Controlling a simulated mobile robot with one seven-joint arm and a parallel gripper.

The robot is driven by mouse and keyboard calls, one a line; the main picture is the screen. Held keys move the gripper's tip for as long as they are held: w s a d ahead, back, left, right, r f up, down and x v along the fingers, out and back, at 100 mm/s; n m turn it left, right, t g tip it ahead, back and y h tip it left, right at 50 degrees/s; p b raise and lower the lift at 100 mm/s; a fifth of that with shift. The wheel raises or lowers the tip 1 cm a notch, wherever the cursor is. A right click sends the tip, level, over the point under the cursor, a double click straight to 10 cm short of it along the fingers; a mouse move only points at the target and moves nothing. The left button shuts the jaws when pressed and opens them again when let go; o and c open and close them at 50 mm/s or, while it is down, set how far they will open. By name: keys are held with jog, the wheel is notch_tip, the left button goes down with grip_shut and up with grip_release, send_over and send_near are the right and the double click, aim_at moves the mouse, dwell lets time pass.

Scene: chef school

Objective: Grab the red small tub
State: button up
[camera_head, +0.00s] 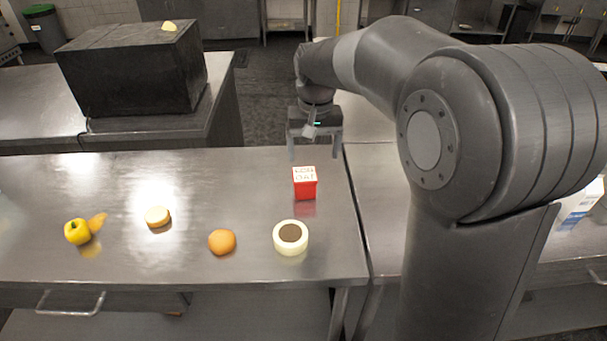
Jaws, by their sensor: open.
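The red small tub (305,189) stands upright on the steel table, near its back right part. It has a whitish top with dark lettering. My gripper (315,154) is open and empty, with its fingers pointing down. In the picture it is just above and slightly right of the tub, apparently behind it. I see no contact between them, but the exact gap is hard to tell.
On the steel table (130,180) are a cream round container (291,238), an orange-brown round item (222,242), a bun-like item (157,217) and a yellow pepper-like item (77,232). A large dark box (125,75) stands behind left. The table around the tub is clear.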

aim_at(304, 174)
jog(key=shift+g, duration=0.3)
jog(key=w+a+f, duration=0.2)
jog(key=w, duration=0.1)
jog(key=shift+f, duration=0.25)
jog(key=f, duration=1.1)
jog(key=shift+w, duration=0.25)
jog(key=shift+r, duration=0.1)
jog(key=c, duration=1.2)
